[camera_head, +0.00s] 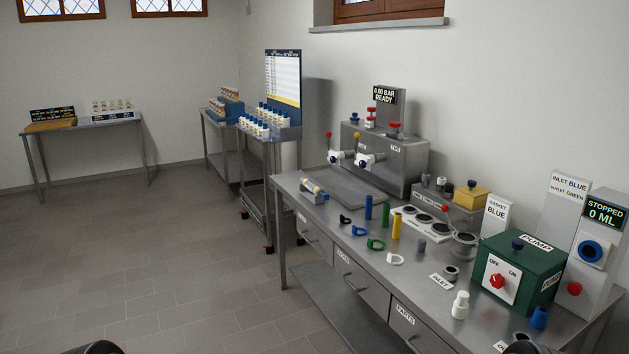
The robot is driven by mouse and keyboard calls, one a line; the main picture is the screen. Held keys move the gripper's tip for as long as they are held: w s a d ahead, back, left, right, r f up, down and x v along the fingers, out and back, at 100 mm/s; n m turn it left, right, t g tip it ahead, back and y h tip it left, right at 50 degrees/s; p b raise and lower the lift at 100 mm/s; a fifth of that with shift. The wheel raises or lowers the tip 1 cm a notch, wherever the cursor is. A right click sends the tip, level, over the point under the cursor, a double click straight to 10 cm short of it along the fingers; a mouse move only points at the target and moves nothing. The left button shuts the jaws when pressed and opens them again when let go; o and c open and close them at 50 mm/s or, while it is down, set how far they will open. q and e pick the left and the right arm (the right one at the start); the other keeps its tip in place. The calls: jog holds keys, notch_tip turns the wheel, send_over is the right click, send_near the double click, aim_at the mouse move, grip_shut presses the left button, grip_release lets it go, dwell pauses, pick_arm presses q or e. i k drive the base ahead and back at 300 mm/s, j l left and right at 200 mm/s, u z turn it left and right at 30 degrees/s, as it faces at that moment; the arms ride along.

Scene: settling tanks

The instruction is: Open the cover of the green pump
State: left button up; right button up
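The green pump (510,281) is a box at the right end of the metal bench. Its top bears a dark blue knob (517,244) and a PUMP label (536,242), and the top looks closed. The front has a white OFF/ON plate with a red knob (497,281), whose pointer is too small to read. Dark rounded parts of my own arms just show at the bottom edge, left and right. No fingertips of either gripper are visible, and nothing of mine touches the pump.
Close around the pump stand a white bottle (460,305), a blue fitting (539,317), a GASKET BLUE sign (494,221) and a grey post reading STOPPED 0 ML (597,255). The floor (150,280) at left is clear.

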aim_at(536, 256)
jog(key=z, duration=0.45)
jog(key=i+j+z, duration=0.1)
jog(key=z, duration=0.35)
jog(key=i+j+z, duration=0.1)
jog(key=j+z, duration=0.45)
jog(key=z, duration=0.3)
jog(key=i+j+z, duration=0.1)
jog(key=j+z, duration=0.2)
jog(key=z, duration=0.15)
jog(key=j+z, duration=0.1)
jog(key=j, duration=0.35)
jog(key=k+j+z, duration=0.1)
jog(key=j, duration=0.85)
jog(key=k+j+z, duration=0.15)
jog(key=j, duration=0.3)
